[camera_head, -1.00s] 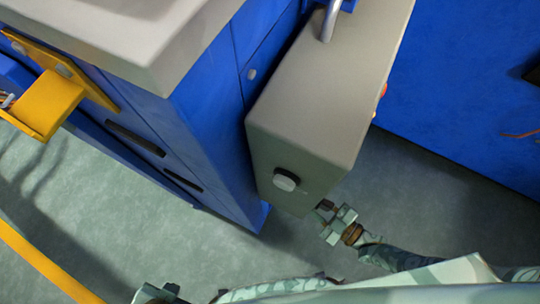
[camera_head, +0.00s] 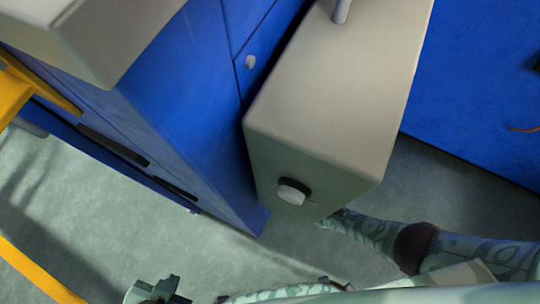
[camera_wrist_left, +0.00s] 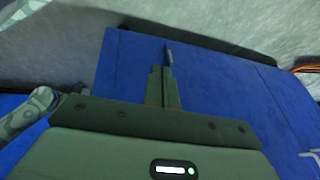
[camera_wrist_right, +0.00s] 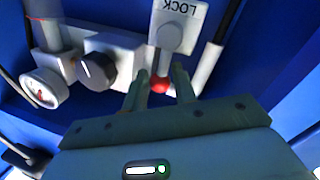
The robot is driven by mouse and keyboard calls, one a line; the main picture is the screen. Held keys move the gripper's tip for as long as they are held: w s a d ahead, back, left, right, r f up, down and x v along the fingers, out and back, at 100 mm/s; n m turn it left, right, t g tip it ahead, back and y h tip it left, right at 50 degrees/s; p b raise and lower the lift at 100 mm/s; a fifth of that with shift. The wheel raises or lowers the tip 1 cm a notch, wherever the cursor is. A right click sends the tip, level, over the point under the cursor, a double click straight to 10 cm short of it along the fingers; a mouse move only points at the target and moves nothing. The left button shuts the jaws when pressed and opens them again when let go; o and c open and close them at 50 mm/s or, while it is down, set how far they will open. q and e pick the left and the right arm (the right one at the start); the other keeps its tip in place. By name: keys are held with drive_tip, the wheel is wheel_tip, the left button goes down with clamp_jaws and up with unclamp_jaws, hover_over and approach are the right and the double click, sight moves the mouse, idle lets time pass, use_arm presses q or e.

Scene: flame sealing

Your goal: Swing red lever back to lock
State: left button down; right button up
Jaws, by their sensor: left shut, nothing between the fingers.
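The red lever's round red knob (camera_wrist_right: 159,84) shows in the right wrist view, just past my right fingertips. A grey plate with a round boss (camera_wrist_right: 170,38) is above it, with a label reading LOCK (camera_wrist_right: 180,8) upside down. My right gripper (camera_wrist_right: 160,82) is open, with the knob between its fingers in the picture; I cannot tell whether they touch it. In the head view the right hand is hidden behind the grey box (camera_head: 330,90). My left gripper (camera_head: 160,290) is low at the left; the left wrist view shows its fingers (camera_wrist_left: 168,55) closed together and empty.
A black dial (camera_wrist_right: 98,71) and a round gauge (camera_wrist_right: 44,88) sit left of the lever. The grey box has a white knob (camera_head: 293,191) on its near face. Blue cabinets (camera_head: 185,110) flank it. Open floor (camera_head: 120,225) lies at the lower left.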

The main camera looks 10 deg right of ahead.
drive_tip(key=shift+w+a, duration=0.15)
drive_tip(key=shift+a, duration=0.05)
clamp_jaws()
drive_tip(key=shift+w+d+m, duration=0.25)
drive_tip(key=shift+m, duration=0.35)
unclamp_jaws()
